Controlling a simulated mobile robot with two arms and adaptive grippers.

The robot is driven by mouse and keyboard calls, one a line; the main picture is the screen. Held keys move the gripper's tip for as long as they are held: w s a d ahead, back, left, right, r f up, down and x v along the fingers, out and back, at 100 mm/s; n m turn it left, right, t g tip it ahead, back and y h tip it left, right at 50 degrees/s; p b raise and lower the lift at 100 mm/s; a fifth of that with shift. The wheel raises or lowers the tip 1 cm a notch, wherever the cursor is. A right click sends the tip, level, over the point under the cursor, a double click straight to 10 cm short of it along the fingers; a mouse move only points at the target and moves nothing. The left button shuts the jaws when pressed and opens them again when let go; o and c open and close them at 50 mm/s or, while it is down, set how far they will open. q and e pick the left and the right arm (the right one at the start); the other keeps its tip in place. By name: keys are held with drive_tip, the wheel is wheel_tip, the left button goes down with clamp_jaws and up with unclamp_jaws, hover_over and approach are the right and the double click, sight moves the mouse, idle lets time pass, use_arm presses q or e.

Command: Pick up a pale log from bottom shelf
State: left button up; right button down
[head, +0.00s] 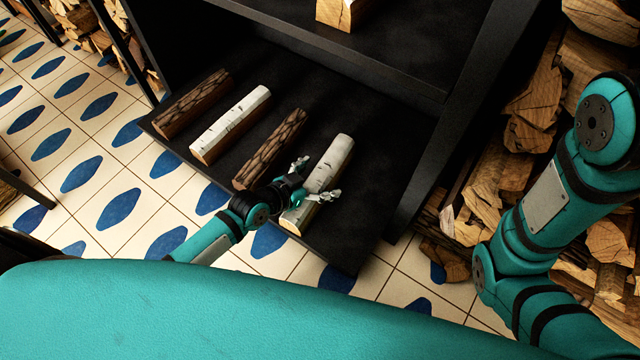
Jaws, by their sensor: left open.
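Two pale logs lie on the black bottom shelf (375,215). One pale log (232,122) lies left of centre between two dark logs. The other pale log (333,163) lies at the right of the row, its near end close to the shelf's front edge.
Dark logs (195,103) and (272,148) share the bottom shelf. An upper shelf (370,45) holds a pale piece of wood (340,12) and overhangs the back. Firewood (500,170) is stacked right of the shelf unit.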

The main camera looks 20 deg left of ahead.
use_arm(q)
clamp_jaws()
drive_tip(key=shift+r, duration=0.1)
idle(0.7)
